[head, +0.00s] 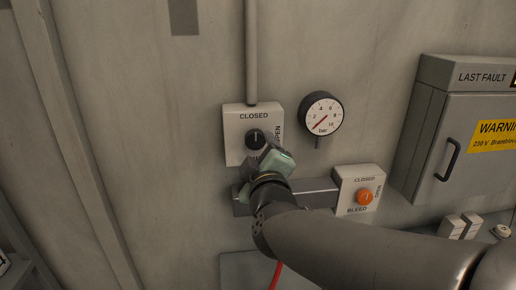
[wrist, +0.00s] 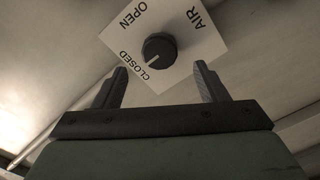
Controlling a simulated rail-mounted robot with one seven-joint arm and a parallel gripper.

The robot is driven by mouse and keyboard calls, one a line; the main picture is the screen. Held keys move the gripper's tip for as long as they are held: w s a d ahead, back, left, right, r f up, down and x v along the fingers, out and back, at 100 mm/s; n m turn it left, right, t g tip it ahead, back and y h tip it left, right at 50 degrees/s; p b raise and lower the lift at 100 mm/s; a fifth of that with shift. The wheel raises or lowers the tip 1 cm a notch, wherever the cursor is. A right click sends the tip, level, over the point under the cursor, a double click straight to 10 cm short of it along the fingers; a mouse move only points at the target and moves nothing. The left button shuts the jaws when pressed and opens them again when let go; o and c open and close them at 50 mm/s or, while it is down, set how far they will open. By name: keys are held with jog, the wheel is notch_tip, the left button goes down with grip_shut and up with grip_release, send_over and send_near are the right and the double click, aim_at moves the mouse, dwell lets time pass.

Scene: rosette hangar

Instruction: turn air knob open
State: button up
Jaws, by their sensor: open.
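The black air knob (head: 256,139) sits on a pale plate (head: 234,150) marked CLOSED at the top and OPEN at the right. In the wrist view the round knob (wrist: 160,48) has a white mark pointing towards CLOSED, and the plate (wrist: 196,46) also reads AIR. My gripper (head: 262,153) is just in front of the plate's lower right in the head view, hiding part of it. In the wrist view my gripper (wrist: 160,78) is open and empty, its fingers spread wider than the knob. The knob lies ahead of the fingertips, and no contact shows.
A round bar gauge (head: 321,114) is right of the air plate, its red needle pointing lower left. An orange bleed knob (head: 365,197) sits on another plate at lower right. A grey cabinet (head: 470,150) with a handle and yellow warning label stands further right. A pipe (head: 251,50) runs above the air plate.

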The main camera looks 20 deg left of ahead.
aim_at(255, 141)
jog(key=x, duration=0.6)
jog(key=shift+b, duration=0.35)
jog(key=c, duration=1)
